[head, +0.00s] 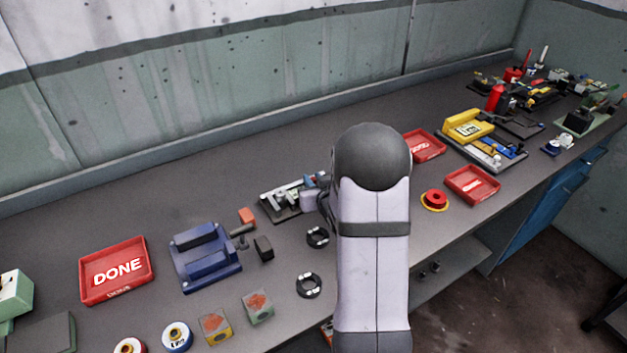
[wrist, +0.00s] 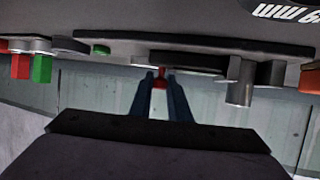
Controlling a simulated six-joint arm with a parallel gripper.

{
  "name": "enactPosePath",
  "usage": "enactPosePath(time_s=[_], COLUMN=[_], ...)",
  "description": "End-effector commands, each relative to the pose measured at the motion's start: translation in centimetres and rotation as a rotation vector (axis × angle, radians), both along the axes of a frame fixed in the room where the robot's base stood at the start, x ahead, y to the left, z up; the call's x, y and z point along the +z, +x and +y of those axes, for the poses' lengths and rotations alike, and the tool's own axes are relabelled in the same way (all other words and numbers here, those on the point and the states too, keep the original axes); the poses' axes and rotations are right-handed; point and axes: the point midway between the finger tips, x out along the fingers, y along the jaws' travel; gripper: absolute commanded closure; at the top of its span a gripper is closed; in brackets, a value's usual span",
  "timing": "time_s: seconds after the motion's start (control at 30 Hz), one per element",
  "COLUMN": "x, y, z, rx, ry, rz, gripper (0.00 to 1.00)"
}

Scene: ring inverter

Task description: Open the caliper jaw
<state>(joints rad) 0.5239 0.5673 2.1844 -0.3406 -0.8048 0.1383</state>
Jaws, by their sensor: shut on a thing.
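The caliper (head: 284,195) appears as a light grey tool on a dark base, just left of my arm in the head view. My gripper is mostly hidden behind my arm there. In the wrist view my gripper (wrist: 163,90) has two dark blue fingers close together, with a small red piece (wrist: 160,80) between their tips. I cannot tell which part of the caliper the red piece belongs to, or whether the jaw is open.
Two black rings (head: 309,286) lie close to my arm. Red trays (head: 472,184) and a yellow device (head: 467,127) stand to the right. The bench's back left is clear.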

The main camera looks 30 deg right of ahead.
Motion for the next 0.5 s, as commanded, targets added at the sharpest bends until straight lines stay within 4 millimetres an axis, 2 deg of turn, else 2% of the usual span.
enactPosePath(time_s=[0.23, 0.5], x=[0.1, 0.1], y=[0.0, 0.0], z=[-3.1, -3.6], rx=[-0.003, -0.006], ry=[-0.001, -0.002], rz=[-0.002, -0.003], gripper=[1.00, 1.00])
